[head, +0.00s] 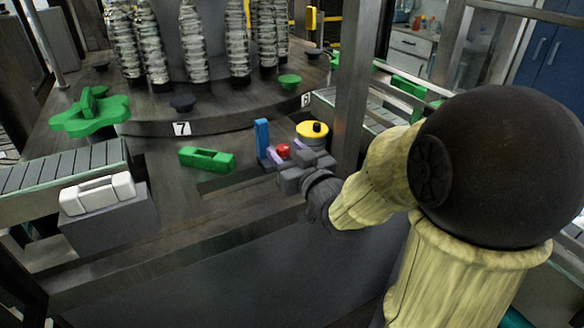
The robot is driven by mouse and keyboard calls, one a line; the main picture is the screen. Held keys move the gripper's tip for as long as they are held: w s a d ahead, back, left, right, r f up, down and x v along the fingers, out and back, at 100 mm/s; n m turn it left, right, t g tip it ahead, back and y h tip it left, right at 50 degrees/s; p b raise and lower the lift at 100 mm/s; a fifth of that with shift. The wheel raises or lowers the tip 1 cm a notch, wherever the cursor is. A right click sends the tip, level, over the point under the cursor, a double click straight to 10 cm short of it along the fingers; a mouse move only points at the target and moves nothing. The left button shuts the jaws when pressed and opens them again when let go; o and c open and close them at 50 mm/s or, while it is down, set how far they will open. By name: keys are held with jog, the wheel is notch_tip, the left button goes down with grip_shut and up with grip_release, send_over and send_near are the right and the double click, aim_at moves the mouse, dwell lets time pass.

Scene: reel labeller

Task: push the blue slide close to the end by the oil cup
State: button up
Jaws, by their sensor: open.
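A blue upright block (262,136), which looks like the blue slide, stands on the dark machine deck near the middle of the head view. My gripper (285,153) is open just to its right, with purple finger pads. I cannot tell whether the left finger touches the blue block. A small red part (283,150) shows between or behind the fingers; I cannot tell whether it is touched. A yellow round cap with a black knob (312,129) sits right behind the gripper. I cannot tell which part is the oil cup. My gripper hides the slide's lower part and track.
A green handled block (207,159) lies left of the blue block. The round carousel (215,123) with plate 7 rises behind. A grey post (351,90) stands right of the yellow cap. A white handled box (97,194) sits at left, beside a roller conveyor (60,177).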

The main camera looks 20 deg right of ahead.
jog(key=shift+b+v, duration=0.4)
jog(key=shift+v, duration=0.65)
jog(key=shift+f, duration=0.1)
jog(key=s+f+m+g+h, duration=0.1)
jog(key=s+f+g+h, duration=0.1)
jog(key=s+f+g, duration=0.65)
jog(key=s+f+m+g+h, duration=0.2)
jog(key=s+f+g, duration=0.4)
jog(key=f, duration=0.5)
notch_tip(320, 180, up, 13)
jog(key=p, duration=1.3)
jog(key=shift+s+d+p, duration=0.2)
jog(key=shift+d+p, duration=0.1)
jog(key=shift+d, duration=0.1)
